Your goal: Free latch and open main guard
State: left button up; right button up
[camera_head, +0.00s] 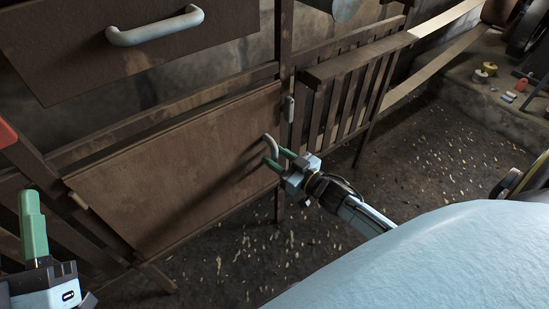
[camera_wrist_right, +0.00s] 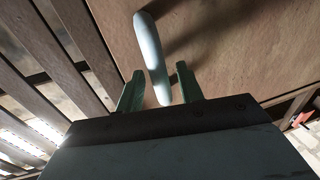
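The main guard (camera_head: 170,175) is a brown panel in a wooden frame, and it looks closed. A pale curved handle (camera_head: 272,145) is on its right part. A small pale latch-like piece (camera_head: 289,109) is on the post at the panel's upper right. My right gripper (camera_head: 278,157) is at the handle, its green fingers apart. In the right wrist view the handle (camera_wrist_right: 152,60) reaches down between the open fingers (camera_wrist_right: 160,92); contact cannot be told. My left gripper (camera_head: 33,220) is at the lower left, away from the panel; its finger gap is not clear.
A brown upper panel (camera_head: 70,45) with a pale handle (camera_head: 155,27) is above the guard. A slatted wooden guard (camera_head: 350,85) stands to the right. Belts (camera_head: 435,65) run behind it. Small coloured parts (camera_head: 489,69) lie on a ledge. The floor (camera_head: 430,150) is littered with flakes.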

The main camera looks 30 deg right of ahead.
jog(key=shift+w+a, duration=0.1)
jog(key=shift+w, duration=0.45)
grip_shut()
jog(key=shift+s, duration=0.15)
